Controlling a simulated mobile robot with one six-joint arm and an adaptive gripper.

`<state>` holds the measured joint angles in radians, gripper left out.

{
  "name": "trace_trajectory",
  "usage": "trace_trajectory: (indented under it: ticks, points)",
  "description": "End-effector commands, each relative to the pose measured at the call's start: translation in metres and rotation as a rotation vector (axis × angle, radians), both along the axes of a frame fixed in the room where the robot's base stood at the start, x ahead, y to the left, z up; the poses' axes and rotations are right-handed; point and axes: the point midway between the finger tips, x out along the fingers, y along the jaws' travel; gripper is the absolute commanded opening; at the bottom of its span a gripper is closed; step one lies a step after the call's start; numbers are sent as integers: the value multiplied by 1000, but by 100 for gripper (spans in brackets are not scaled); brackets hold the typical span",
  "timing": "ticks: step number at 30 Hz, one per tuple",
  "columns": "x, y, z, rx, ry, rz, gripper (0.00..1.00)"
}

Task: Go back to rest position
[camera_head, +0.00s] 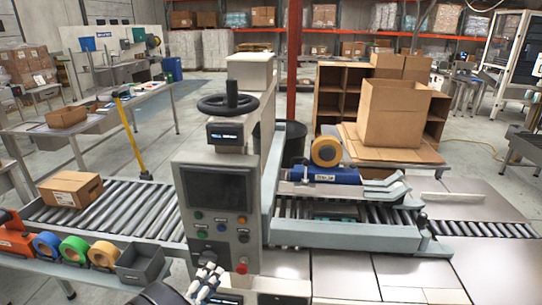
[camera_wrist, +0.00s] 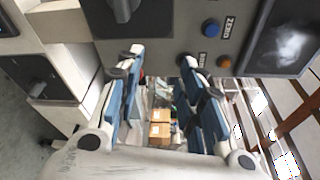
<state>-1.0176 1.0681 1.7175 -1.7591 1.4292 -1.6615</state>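My gripper (camera_head: 207,284) is low in the head view, in front of the grey control panel (camera_head: 217,238). In the wrist view my gripper (camera_wrist: 158,80) has its two blue-padded fingers spread apart with nothing held between them. The control panel's face (camera_wrist: 190,28), with a knob and blue and orange buttons, fills the top of the wrist view. I cannot tell whether the fingertips touch it. Small brown boxes show far off through the gap between the fingers.
A roller conveyor (camera_head: 125,217) carries a cardboard box (camera_head: 71,188) at left. Tape rolls, including a green one (camera_head: 73,249), and a dark bin (camera_head: 140,264) stand along the near left edge. An open carton (camera_head: 393,112) stands back right. Pale flat surfaces lie clear at lower right.

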Motion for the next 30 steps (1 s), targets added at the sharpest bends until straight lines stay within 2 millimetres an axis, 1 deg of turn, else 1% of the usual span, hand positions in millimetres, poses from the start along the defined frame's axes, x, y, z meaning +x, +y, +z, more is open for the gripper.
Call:
trace_trajectory:
  ticks: [1, 2, 3, 5, 6, 7, 8, 9, 11, 12, 14, 15, 17, 18, 20, 21, 24, 27, 28, 30]
  points:
    - [10, -33, 27, 113, -13, -105, 35]
    - [13, -53, 39, 185, -20, -170, 35]
    - [14, -81, 55, 285, -37, -259, 35]
    - [12, -121, 76, 434, -66, -392, 35]
    - [8, -147, 89, 533, -92, -480, 35]
    - [3, -165, 97, 607, -114, -547, 35]
    - [-2, -183, 106, 682, -139, -611, 35]
    - [-11, -206, 116, 782, -176, -699, 35]
    - [-28, -238, 129, 929, -239, -831, 35]
    - [-41, -258, 137, 1026, -286, -917, 35]
    - [-62, -283, 147, 1172, -367, -1046, 35]
    - [-76, -298, 152, 1269, -424, -1131, 35]
    - [-99, -317, 159, 1410, -518, -1255, 35]
    - [-115, -327, 163, 1504, -586, -1338, 35]
    - [-138, -339, 168, 1643, -694, -1460, 35]
    - [-154, -345, 171, 1733, -771, -1540, 35]
    - [-190, -353, 176, 1953, -978, -1735, 35]
    - [-222, -353, 180, 2163, -1206, -1922, 35]
    - [-230, -352, 181, -2092, 1202, 1860, 35]
    - [-246, -347, 183, -1920, 1175, 1710, 35]
